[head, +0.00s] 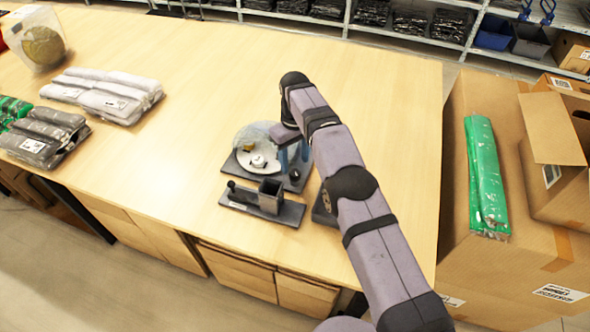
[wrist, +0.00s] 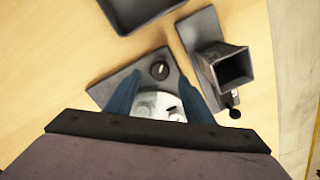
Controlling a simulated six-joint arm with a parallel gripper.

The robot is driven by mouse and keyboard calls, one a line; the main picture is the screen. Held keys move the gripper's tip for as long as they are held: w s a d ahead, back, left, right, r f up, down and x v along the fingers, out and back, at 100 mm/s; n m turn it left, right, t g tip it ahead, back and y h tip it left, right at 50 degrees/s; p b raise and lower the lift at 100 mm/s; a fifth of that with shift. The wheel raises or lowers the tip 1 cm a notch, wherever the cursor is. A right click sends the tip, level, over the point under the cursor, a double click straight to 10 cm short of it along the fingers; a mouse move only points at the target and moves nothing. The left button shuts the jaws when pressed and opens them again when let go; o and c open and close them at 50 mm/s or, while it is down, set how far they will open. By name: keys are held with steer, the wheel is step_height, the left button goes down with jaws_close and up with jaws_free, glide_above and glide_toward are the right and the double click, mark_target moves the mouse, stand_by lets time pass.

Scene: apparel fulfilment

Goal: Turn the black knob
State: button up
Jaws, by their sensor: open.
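The black knob (wrist: 159,70) is small and round with a pale mark on top. It sits on a dark grey base plate (wrist: 105,92). In the head view the knob (head: 294,175) is at the plate's right part, just below my gripper (head: 293,163). In the wrist view my gripper (wrist: 159,80) is open, with blue fingers pointing down at the plate. The knob shows between and slightly beyond the fingertips, with no clear contact. A white round dial (head: 257,160) with a yellow piece is on the same plate; my fingers partly hide it in the wrist view.
A second dark plate with a square cup (head: 271,195) and a ball-ended lever (head: 231,185) lies in front. A dark tray (wrist: 140,8) is close by in the wrist view. Bagged garments (head: 105,93) lie at left. The table behind is clear.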

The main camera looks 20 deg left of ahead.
mark_target(295, 172)
steer(key=shift+f+p, duration=0.55)
steer(key=shift+f, duration=1.75)
steer(key=shift+c, duration=0.6)
steer(key=c, duration=0.9)
